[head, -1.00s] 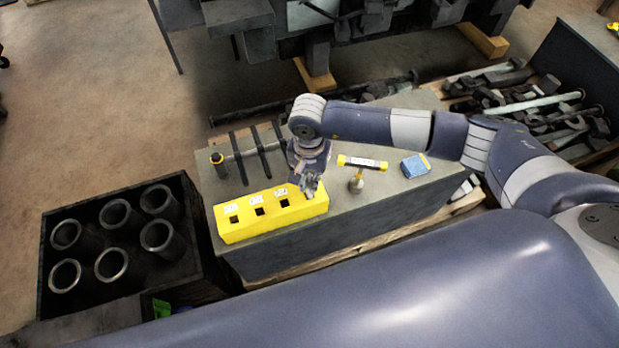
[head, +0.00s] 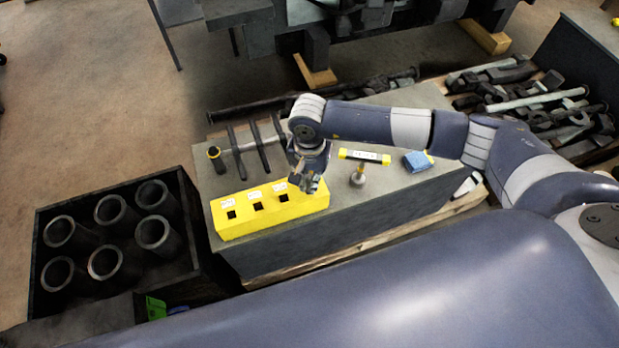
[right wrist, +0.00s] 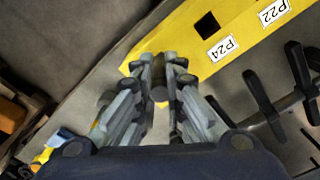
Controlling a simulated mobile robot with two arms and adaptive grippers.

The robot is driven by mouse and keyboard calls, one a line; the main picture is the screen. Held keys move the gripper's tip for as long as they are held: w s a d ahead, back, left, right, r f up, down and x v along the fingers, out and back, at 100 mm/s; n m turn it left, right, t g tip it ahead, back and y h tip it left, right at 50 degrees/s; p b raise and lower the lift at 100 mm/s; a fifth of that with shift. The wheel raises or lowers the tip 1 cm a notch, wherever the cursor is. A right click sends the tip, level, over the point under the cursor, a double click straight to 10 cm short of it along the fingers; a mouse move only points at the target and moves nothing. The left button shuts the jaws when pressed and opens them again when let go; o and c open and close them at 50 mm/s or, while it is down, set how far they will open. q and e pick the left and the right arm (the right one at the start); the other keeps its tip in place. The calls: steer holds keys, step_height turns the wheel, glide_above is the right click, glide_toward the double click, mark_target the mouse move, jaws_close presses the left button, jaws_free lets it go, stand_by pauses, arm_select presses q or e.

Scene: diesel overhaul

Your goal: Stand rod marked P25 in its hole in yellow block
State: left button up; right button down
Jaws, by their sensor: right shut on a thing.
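The yellow block (head: 255,226) lies along the front left edge of the grey bench top, with three square holes and white labels showing in the head view. My right gripper (head: 313,186) is over its right end and hides that part. In the right wrist view, the block (right wrist: 186,48) carries labels P24 (right wrist: 222,48) and P22 (right wrist: 273,12). My right gripper (right wrist: 160,85) is shut on a small round brownish thing (right wrist: 159,93), seen end-on, likely the rod. Its marking and lower end are hidden, so I cannot tell whether it is in a hole.
A dark crate (head: 190,215) of several cylinders stands left.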

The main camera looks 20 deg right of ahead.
steer(key=c, duration=1.6)
jaws_free()
steer(key=shift+r, duration=0.1)
step_height(320, 180, up, 12)
